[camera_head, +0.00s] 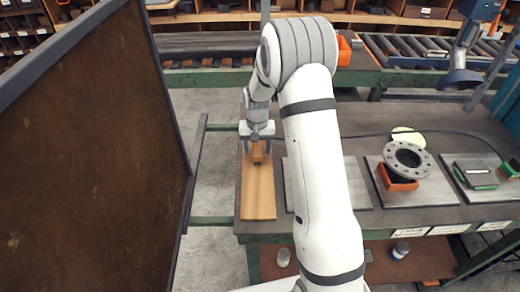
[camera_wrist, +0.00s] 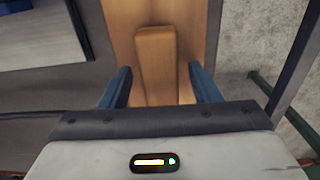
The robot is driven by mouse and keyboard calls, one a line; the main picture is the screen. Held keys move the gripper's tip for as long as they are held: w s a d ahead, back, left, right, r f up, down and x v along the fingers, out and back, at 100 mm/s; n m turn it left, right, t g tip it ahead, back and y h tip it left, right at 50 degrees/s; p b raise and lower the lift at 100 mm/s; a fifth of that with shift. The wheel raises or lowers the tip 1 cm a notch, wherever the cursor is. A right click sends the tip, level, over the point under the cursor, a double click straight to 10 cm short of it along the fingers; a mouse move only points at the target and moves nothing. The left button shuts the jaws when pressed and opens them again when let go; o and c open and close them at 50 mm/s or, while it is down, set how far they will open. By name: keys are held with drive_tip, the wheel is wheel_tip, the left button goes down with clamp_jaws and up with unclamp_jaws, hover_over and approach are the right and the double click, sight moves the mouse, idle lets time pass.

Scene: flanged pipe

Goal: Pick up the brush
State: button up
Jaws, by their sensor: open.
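The brush (camera_head: 258,156), seen as a brown wooden block, lies on a wooden board (camera_head: 258,195) at the left end of the workbench. In the wrist view the brush (camera_wrist: 156,52) points away from me, its near end between the two blue fingers. My gripper (camera_head: 257,148) is open above the board. In the wrist view a gap shows on both sides of the brush between the fingers of my gripper (camera_wrist: 158,74). Whether the fingertips are level with the brush is hard to tell. Any bristles are hidden.
A dark brown panel (camera_head: 95,150) stands close on the left. To the right on the bench (camera_head: 365,118) are grey plates, a flange ring (camera_head: 407,159) on an orange block (camera_head: 397,181), and small green and black items. A roller conveyor (camera_head: 410,48) runs behind.

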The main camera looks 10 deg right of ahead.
sight(257, 146)
drive_tip(key=shift+c, duration=0.5)
drive_tip(key=c, duration=1)
wheel_tip(257, 146, up, 10)
drive_tip(key=shift+r+b, duration=0.1)
drive_tip(key=shift+b, duration=0.8)
drive_tip(key=o, duration=0.5)
drive_tip(key=shift+c, duration=1.9)
